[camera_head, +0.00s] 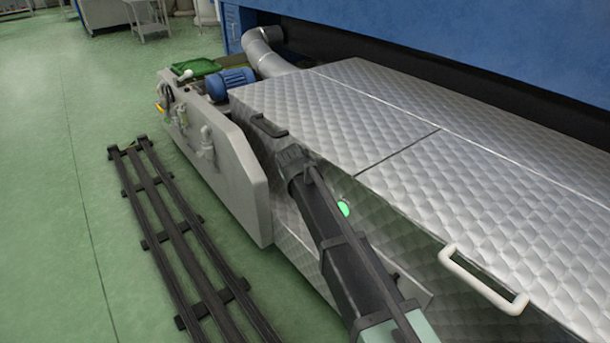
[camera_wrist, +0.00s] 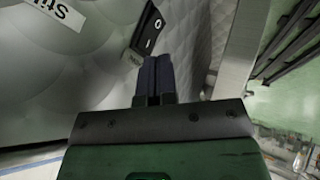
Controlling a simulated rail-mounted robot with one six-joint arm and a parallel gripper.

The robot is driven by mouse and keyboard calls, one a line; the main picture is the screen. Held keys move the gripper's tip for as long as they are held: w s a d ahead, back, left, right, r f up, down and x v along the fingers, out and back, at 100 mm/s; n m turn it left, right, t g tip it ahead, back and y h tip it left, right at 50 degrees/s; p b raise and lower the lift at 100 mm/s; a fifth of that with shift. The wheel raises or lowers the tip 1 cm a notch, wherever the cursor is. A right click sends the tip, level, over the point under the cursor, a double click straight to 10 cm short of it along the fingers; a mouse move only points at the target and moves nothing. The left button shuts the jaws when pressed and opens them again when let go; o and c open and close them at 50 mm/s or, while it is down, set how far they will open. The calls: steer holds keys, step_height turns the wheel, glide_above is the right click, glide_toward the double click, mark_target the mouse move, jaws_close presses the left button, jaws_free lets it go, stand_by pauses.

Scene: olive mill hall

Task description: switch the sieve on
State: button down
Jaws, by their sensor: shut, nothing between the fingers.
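A black rocker switch (camera_wrist: 147,30) marked O and I sits on a quilted steel panel (camera_wrist: 80,75) in the wrist view. My gripper (camera_wrist: 155,60) is shut and empty, its dark fingertips close to the switch's lower end. I cannot tell if they touch it. In the head view, my arm's dark end is against the side of the large quilted steel machine (camera_head: 400,170), and the switch is hidden there. A round green lamp (camera_head: 343,208) glows on that side, beside my arm. Which way the rocker is tipped is unclear.
A partly cut-off label (camera_wrist: 62,12) shows near the switch. A white handle (camera_head: 483,281) sticks out at the machine's lower right. A grey side plate (camera_head: 225,165) and a blue motor (camera_head: 229,82) are at its far end. Dark floor rails (camera_head: 180,240) lie on the left.

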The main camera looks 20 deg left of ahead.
steer(key=p+v, duration=0.9)
steer(key=v, duration=0.2)
steer(key=shift+r, duration=0.3)
steer(key=shift+a, duration=0.1)
steer(key=s+d+m+g+p, duration=0.1)
steer(key=s+d+g+p, duration=0.1)
steer(key=s+d, duration=0.3)
steer(key=s+d+r+m+g+p, duration=0.2)
steer(key=s+d+r+m+p, duration=0.1)
steer(key=d+r+p, duration=0.7)
steer(key=s+d+r+m+g+p, duration=0.2)
steer(key=s+d+r+p, duration=0.3)
steer(key=d+r+p, duration=0.6)
steer(key=s+d+r+m+g+p, duration=0.1)
steer(key=s+d+r+m+p, duration=0.2)
steer(key=d+r+p, duration=0.8)
steer(key=s+d+p, duration=0.1)
steer(key=d, duration=0.4)
steer(key=shift+s+m+g+h+p, duration=0.3)
steer(key=shift+s+m+g+p, duration=0.05)
steer(key=shift+m+g, duration=0.05)
